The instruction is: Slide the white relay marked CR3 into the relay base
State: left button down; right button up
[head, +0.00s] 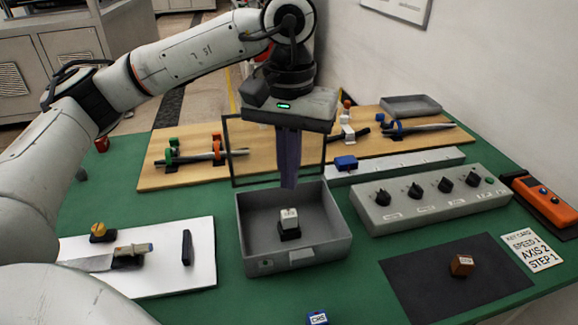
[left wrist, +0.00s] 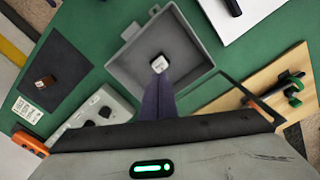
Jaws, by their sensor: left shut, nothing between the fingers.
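The white relay (head: 289,216) stands upright on the dark relay base (head: 289,234) inside a grey open box (head: 337,239). Its marking is too small to read, and I cannot tell how deep it sits in the base. The white relay also shows in the left wrist view (left wrist: 159,64), just beyond my fingertips. My left gripper (head: 288,185) points down above the box, its fingers shut and empty, apart from the relay. The left gripper also shows in the left wrist view (left wrist: 158,82). My right gripper is in neither view.
A blue relay (head: 317,318) lies at the front edge and a brown one (head: 461,265) on a black mat (head: 430,288). A knob panel (head: 430,204) stands right of the box. A white board (head: 205,262) lies left. A dark frame (head: 229,150) stands behind the box.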

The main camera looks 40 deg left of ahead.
aim_at(289, 213)
pick_arm(q)
jog(key=shift+f+m, duration=0.15)
jog(key=shift+m, duration=0.35)
jog(key=shift+f+b, duration=0.6)
jog(key=shift+f, duration=0.05)
notch_tip(289, 213, down, 3)
jog(key=shift+f+b, duration=0.1)
jog(key=shift+b, duration=1)
jog(key=shift+f+b, duration=0.4)
jog(key=shift+f, duration=0.25)
jog(key=shift+s+f+b, duration=0.1)
jog(key=shift+f+b, duration=0.45)
jog(key=shift+f, duration=0.1)
jog(key=shift+r+p, duration=1.05)
jog(key=shift+r, duration=0.55)
notch_tip(289, 213, up, 10)
jog(key=p, duration=0.2)
